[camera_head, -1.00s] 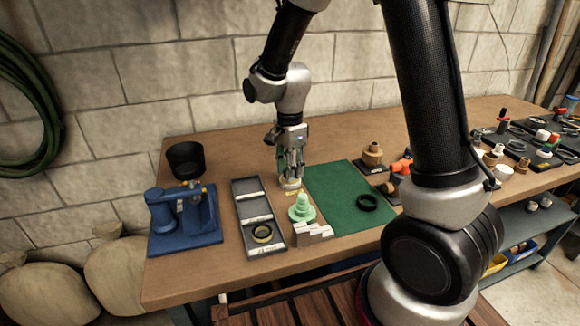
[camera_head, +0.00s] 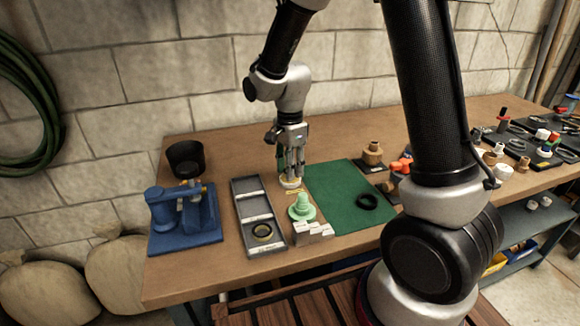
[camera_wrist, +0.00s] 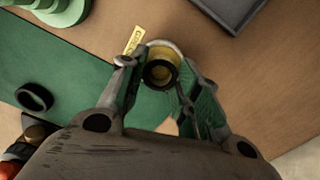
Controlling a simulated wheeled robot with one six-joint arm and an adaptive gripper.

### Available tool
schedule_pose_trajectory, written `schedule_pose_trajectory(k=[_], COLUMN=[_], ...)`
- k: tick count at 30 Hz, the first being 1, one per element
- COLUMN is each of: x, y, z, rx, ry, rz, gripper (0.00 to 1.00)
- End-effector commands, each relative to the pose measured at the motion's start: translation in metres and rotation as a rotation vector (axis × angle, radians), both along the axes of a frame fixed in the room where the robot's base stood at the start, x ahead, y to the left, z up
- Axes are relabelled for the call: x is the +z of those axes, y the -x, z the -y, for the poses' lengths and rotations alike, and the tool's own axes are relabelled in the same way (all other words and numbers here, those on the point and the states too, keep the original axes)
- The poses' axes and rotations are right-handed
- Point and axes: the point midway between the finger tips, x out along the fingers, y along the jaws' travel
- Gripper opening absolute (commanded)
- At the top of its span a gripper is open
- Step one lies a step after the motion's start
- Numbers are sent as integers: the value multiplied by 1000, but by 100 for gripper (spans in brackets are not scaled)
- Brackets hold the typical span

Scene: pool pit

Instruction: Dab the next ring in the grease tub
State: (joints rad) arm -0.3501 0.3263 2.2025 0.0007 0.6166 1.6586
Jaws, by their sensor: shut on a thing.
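The grease tub (camera_wrist: 166,47) is a small round pot with a pale rim and yellow grease; it also shows in the head view (camera_head: 290,185). My gripper (camera_head: 291,177) points down right over it. In the wrist view my gripper (camera_wrist: 160,78) is shut on a small black ring (camera_wrist: 160,74), with a green-padded finger on each side. The ring overlaps the tub's mouth from above; I cannot tell whether it touches the grease. Another black ring (camera_head: 367,201) lies on the green mat (camera_head: 335,212). A dark ring with a yellowish inside (camera_head: 262,232) lies in the grey tray's front compartment.
The grey divided tray (camera_head: 246,202) stands left of the tub. A blue fixture (camera_head: 184,217) and black cup (camera_head: 186,158) are at left. Brass fittings (camera_head: 373,154) stand right of the mat.

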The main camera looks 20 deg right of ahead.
Motion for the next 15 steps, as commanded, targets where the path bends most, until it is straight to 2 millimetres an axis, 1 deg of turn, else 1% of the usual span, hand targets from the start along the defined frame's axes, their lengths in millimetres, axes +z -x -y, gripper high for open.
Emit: schedule_pose_trajectory(k=[15], x=[45], y=[0], z=[0], rx=[0], ry=[-1], rz=[2], gripper=[13])
